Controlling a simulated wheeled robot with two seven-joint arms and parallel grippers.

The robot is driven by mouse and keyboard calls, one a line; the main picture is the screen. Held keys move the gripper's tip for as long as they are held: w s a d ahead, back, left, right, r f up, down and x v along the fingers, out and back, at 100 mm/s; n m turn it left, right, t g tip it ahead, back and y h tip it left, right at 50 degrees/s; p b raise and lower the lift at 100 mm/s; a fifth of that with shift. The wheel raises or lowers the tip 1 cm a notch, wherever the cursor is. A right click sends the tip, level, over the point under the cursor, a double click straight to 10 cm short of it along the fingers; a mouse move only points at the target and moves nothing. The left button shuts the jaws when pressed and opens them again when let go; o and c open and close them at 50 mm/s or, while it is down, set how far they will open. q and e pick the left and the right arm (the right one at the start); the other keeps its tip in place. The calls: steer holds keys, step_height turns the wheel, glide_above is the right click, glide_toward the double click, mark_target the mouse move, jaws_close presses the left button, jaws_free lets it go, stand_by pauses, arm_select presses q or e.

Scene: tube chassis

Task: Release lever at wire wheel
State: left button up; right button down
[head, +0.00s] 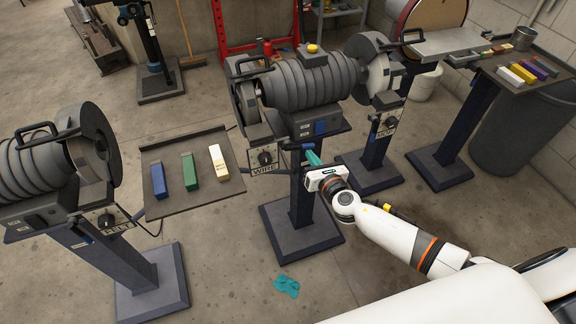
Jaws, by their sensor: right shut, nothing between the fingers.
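The wire wheel (245,103) is on the left end of the middle grinder (312,80). Below it is a control box with a dark knob (264,157) and a "WIRE" label (264,170). A slim lever with a blue end (303,146) sticks out to the right of this box. My right gripper (313,158) has teal fingers, shut and empty, just below the lever's blue end. I cannot tell whether the fingertips touch the lever. My left gripper is not in view.
A tray (188,200) with blue, green and cream bars stands left of the wire wheel. The felt grinder (40,165) is at far left, the buff wheel (380,72) at right. Pedestals stand below. A teal cloth (286,286) lies on the floor.

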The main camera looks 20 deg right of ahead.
steer(key=shift+d+r+n+p, duration=0.15)
steer(key=shift+r+n+p, duration=0.2)
steer(key=shift+r+n, duration=0.15)
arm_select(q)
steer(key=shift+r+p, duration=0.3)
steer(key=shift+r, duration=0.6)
arm_select(e)
steer(key=shift+d+r, duration=0.1)
